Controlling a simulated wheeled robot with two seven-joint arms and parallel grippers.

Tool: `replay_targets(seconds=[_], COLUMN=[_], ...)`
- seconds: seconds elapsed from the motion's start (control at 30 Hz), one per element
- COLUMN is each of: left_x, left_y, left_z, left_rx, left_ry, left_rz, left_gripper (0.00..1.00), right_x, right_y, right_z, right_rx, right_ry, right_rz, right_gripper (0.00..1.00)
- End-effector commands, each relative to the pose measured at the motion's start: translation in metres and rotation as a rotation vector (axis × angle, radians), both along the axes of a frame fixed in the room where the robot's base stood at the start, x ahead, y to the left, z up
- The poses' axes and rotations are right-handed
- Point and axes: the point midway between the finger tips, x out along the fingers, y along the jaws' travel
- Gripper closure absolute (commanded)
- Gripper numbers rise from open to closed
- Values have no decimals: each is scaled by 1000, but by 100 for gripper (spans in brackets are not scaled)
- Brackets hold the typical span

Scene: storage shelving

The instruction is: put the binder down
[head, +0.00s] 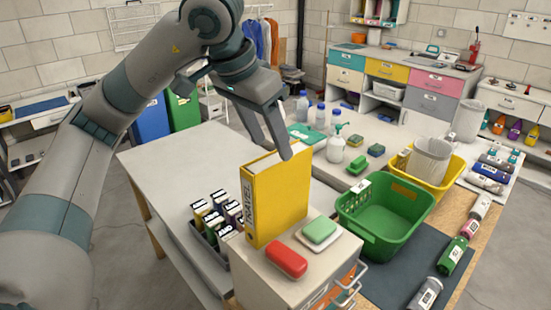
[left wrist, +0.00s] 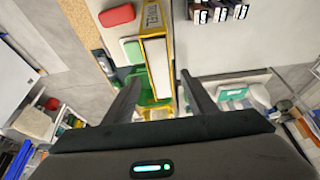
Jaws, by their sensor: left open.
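The yellow binder (head: 283,199), with dark lettering on its spine, stands upright on the beige top of a small drawer cabinet (head: 248,279). My left gripper (head: 275,151) is open at the binder's top edge, its fingers pointing down. In the left wrist view, the binder (left wrist: 154,20) lies in line with the gap between the two spread fingers (left wrist: 160,76). I cannot tell whether either finger touches it. My right gripper is not in view.
A red soap-like block (head: 286,260) and a green block on a white dish (head: 320,231) lie beside the binder. A rack of small boxes (head: 214,220) stands left of it. A green basket (head: 385,209) is to the right. The pale tabletop (head: 175,165) at left is clear.

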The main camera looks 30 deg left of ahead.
Motion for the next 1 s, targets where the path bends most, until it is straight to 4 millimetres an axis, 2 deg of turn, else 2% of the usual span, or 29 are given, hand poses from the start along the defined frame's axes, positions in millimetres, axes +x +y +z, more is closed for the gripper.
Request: replay_targets(seconds=[0.2,0.7,0.8,1.0], left_x=[-7,-8,-8,-8], left_y=[2,3,3,3], left_z=[17,20,20,33], left_rx=[-1,0,0,0], left_ry=[-2,0,0,0], left_rz=[0,0,0,0], left_gripper=[49,49,45,45], right_x=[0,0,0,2], right_y=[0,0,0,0], right_z=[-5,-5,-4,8], right_rx=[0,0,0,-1], right_ry=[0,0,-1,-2], right_rz=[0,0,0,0], right_gripper=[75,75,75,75])
